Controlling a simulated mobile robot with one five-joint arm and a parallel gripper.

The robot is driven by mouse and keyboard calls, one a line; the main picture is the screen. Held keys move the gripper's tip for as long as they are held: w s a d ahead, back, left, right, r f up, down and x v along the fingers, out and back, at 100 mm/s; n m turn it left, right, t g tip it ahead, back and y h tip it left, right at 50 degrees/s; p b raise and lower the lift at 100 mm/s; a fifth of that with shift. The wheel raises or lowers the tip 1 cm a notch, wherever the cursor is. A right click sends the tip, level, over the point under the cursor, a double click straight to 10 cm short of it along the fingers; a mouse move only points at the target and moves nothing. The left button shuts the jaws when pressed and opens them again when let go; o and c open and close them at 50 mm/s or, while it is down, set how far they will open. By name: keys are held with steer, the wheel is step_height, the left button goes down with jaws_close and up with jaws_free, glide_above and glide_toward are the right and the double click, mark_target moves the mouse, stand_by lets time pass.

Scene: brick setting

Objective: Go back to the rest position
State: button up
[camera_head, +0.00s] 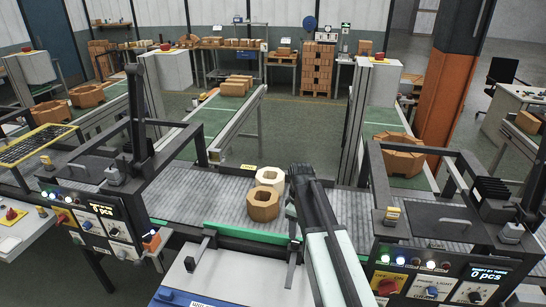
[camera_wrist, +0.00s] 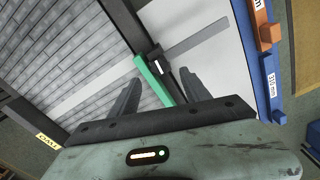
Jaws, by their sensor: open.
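My gripper (camera_wrist: 157,92) shows in the wrist view with its two dark fingers apart and nothing between them. It hangs over the edge between the grey belt (camera_wrist: 75,65) and a white surface (camera_wrist: 190,30), with a green strip (camera_wrist: 155,78) behind the fingers. In the head view my arm reaches up from the bottom centre over the belt's near edge.
On the belt, left of my arm, stand an orange-brown octagonal brick (camera_head: 264,205) and a cream one (camera_head: 270,179) behind it. Machine frames with control panels (camera_head: 425,285) stand on both sides. A white table (camera_head: 215,272) lies in front. An orange pillar (camera_head: 452,85) rises at right.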

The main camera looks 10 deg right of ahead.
steer(key=s+f+m+b, duration=0.2)
steer(key=s+f+m, duration=0.1)
steer(key=s+m, duration=0.7)
steer(key=s, duration=0.4)
steer(key=shift+s+d+m+b, duration=0.15)
steer(key=shift+d+m+b, duration=0.1)
steer(key=shift+m+b, duration=0.15)
